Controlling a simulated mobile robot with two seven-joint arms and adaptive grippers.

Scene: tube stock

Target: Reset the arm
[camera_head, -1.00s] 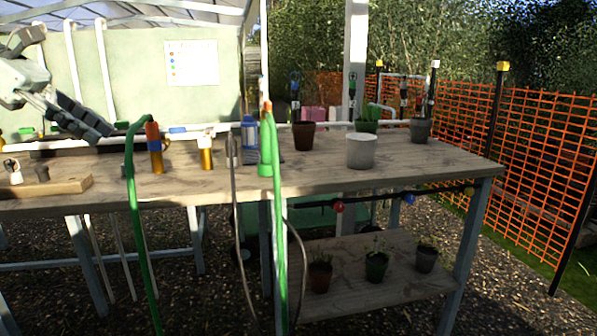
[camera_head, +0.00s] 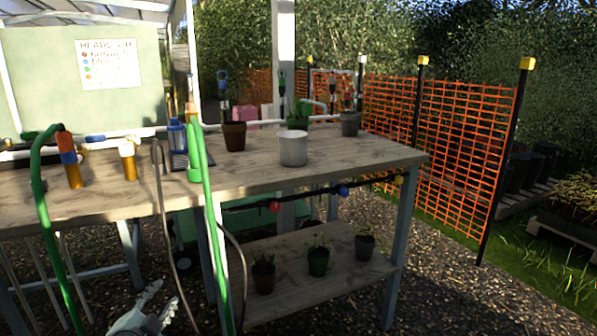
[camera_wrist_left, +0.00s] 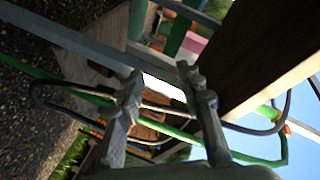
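My left gripper (camera_head: 160,301) shows at the bottom left of the head view, low in front of the workbench (camera_head: 345,160) and below its top. In the left wrist view its two grey fingers (camera_wrist_left: 162,95) stand apart, with nothing held between them. Behind the fingers run a green hose (camera_wrist_left: 180,132) and a dark, thin hose. My right gripper is in neither view.
A green hose (camera_head: 207,200) hangs over the bench front near my left gripper. Orange-topped tubes, a white pot (camera_head: 293,148) and a brown pot (camera_head: 233,136) stand on the bench. Small plants fill part of the lower shelf (camera_head: 335,280). Orange netting (camera_head: 450,140) stands to the right.

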